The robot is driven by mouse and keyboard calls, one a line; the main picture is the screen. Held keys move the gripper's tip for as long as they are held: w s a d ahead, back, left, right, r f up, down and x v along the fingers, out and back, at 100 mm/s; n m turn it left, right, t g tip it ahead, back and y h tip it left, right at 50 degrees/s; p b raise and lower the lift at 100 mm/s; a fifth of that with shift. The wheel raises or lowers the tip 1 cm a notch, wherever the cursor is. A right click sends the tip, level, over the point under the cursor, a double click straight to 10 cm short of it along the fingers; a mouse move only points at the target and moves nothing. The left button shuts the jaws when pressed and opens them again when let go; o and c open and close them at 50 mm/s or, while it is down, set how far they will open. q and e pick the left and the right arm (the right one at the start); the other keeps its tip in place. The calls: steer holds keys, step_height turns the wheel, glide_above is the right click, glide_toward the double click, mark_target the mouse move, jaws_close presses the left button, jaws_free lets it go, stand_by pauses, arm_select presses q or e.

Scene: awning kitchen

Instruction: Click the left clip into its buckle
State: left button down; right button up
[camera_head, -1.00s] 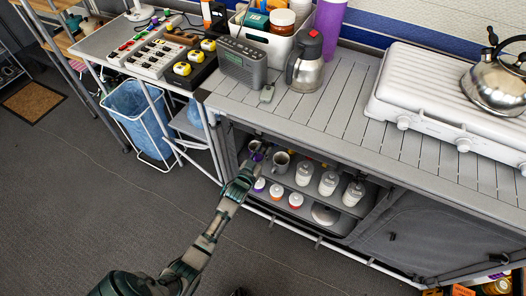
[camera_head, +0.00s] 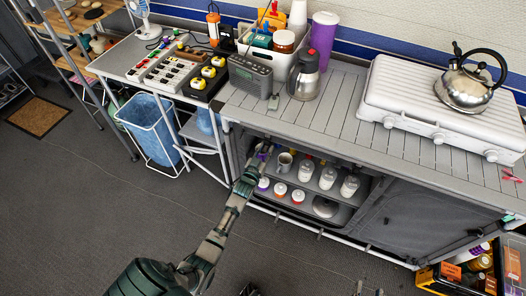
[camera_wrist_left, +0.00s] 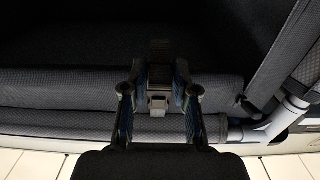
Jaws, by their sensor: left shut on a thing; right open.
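My left gripper (camera_head: 262,150) is at the upper left of the open cupboard front, just under the counter edge. In the left wrist view its two fingers (camera_wrist_left: 158,92) are closed around a small grey clip piece (camera_wrist_left: 158,102) on a strap, in front of a rolled dark fabric cover (camera_wrist_left: 60,88). A darker strap or buckle part (camera_wrist_left: 160,50) shows just above it; I cannot tell whether the two are joined. In the head view the clip is too small to make out. Of my right gripper (camera_head: 368,290), only what look like its tips show at the bottom edge, apart and empty.
The open shelves hold a mug (camera_head: 284,162) and several white bottles (camera_head: 328,177) close to my left gripper. An open crate (camera_head: 430,280) is at the lower right.

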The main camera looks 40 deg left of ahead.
arm_select(q)
steer(key=shift+r, duration=0.2)
arm_select(e)
steer(key=shift+s+d+f+g+h, duration=0.1)
steer(key=shift+s+f+g+h, duration=0.05)
steer(key=shift+f+g, duration=0.2)
steer(key=shift+s+d+f+g+h, duration=0.15)
steer(key=shift+f+g, duration=0.1)
steer(key=shift+f, duration=0.2)
arm_select(q)
steer(key=c, duration=1.2)
jaws_free()
steer(key=shift+s, duration=0.1)
steer(key=shift+o, duration=0.8)
steer(key=shift+r, duration=0.15)
steer(key=shift+s, duration=0.15)
